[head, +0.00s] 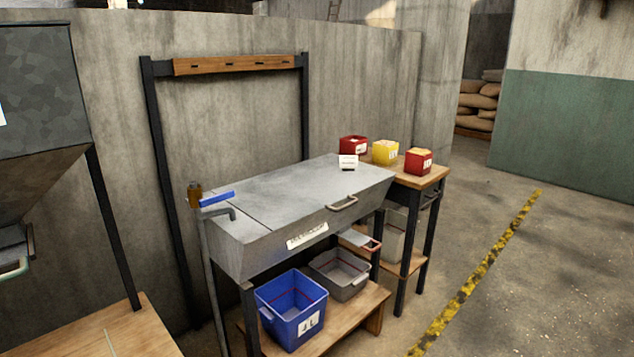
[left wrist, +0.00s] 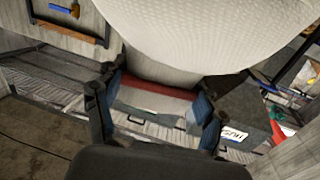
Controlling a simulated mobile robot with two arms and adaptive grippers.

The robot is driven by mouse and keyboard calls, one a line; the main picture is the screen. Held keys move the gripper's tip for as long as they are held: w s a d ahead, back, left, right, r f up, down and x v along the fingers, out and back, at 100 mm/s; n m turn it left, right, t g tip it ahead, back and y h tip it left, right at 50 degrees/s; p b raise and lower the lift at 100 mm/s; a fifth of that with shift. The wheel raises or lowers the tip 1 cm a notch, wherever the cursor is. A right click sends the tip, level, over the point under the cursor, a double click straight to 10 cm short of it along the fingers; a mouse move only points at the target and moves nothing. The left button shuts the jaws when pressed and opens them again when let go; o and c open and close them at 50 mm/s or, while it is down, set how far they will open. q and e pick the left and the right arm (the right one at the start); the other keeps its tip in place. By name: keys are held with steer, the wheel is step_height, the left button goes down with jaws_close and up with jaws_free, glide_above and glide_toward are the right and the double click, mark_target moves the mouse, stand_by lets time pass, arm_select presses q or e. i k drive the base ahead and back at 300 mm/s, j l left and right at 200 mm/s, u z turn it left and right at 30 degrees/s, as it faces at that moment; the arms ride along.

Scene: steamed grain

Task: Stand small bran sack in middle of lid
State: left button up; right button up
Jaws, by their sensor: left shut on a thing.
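In the left wrist view my left gripper (left wrist: 153,105) is shut on a pale, textured sack (left wrist: 205,35), which appears to be the small bran sack. The fingers sit on either side of its narrower, red-banded part. The sack's wide body fills the top of that view, and its far end is cut off. In the head view the flat grey lid (head: 290,195) lies closed on the long metal bin. It has a handle (head: 343,203) at its front edge, and its middle is bare. Neither gripper nor the sack shows in the head view.
Red boxes (head: 419,161) and a yellow box (head: 385,152) stand on the side table. A blue tub (head: 291,308) and a grey tub (head: 339,273) sit on the shelf below. Floor at right is clear.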

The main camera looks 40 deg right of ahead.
mark_target(314, 182)
steer(key=i+l+z, duration=0.1)
steer(key=l, duration=0.45)
steer(key=i+l+z, duration=0.1)
steer(key=l, duration=0.4)
steer(key=i+l, duration=0.25)
steer(key=l, duration=0.3)
steer(key=i+l+z, duration=0.15)
steer(key=l, duration=0.35)
steer(key=i+l+z, duration=0.1)
steer(key=l, duration=0.4)
steer(key=i+l+z, duration=0.1)
steer(key=i+l, duration=0.2)
steer(key=l, duration=0.15)
steer(key=i+l+z, duration=0.1)
steer(key=l, duration=0.4)
steer(key=i+l+z, duration=0.1)
steer(key=i+l, duration=0.25)
